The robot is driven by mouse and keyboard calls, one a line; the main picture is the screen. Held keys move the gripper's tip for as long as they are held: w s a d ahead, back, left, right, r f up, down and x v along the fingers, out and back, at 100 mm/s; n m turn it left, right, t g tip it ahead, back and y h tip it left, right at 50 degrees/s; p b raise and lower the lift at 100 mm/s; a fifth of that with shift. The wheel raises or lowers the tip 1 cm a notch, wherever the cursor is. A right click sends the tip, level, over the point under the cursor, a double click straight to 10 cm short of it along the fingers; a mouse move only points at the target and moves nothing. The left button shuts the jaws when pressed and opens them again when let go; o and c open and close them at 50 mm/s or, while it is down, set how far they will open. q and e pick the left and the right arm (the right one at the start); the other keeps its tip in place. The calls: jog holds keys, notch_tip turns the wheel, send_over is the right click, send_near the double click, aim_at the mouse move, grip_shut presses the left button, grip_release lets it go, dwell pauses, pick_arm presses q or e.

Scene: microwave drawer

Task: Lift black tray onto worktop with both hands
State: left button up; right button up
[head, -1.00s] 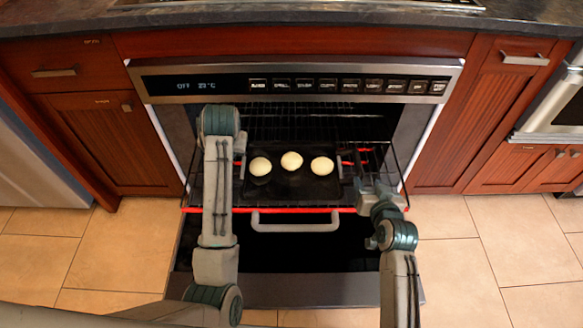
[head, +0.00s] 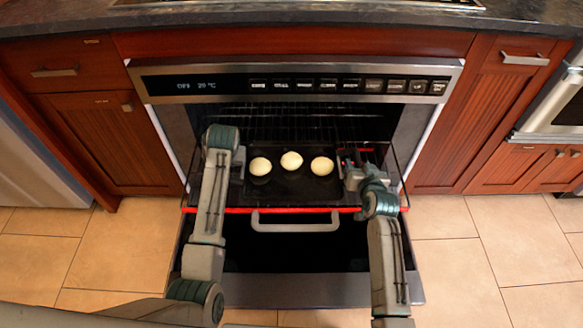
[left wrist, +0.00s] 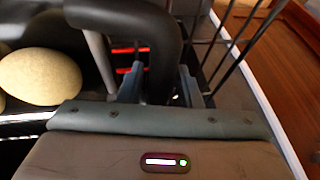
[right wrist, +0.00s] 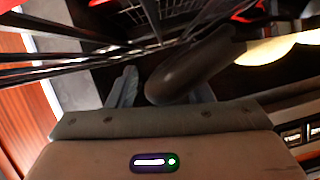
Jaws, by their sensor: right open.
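The black tray (head: 292,186) sits in the opened microwave drawer and carries three round pale buns (head: 291,162). My left gripper is hidden behind its arm at the tray's left side in the head view. In the left wrist view the left fingers (left wrist: 158,88) stand apart with a dark handle (left wrist: 135,17) passing between them; I cannot tell whether they press on it. My right gripper (head: 352,165) is at the tray's right side. In the right wrist view its fingers (right wrist: 163,90) are open, with the right dark handle (right wrist: 190,65) between or just beyond them.
A wire rack (left wrist: 235,40) with glowing red bars surrounds the tray. The drawer front (head: 290,291) with its grey handle (head: 295,222) is pulled out toward me. The dark worktop (head: 300,18) runs above the control panel (head: 350,86). The tiled floor on both sides is clear.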

pick_arm(q)
jog(key=c, duration=0.5)
pick_arm(e)
jog(key=c, duration=0.5)
pick_arm(q)
grip_shut()
pick_arm(e)
grip_shut()
pick_arm(q)
jog(key=shift+r, duration=0.2)
pick_arm(e)
jog(key=shift+r, duration=0.2)
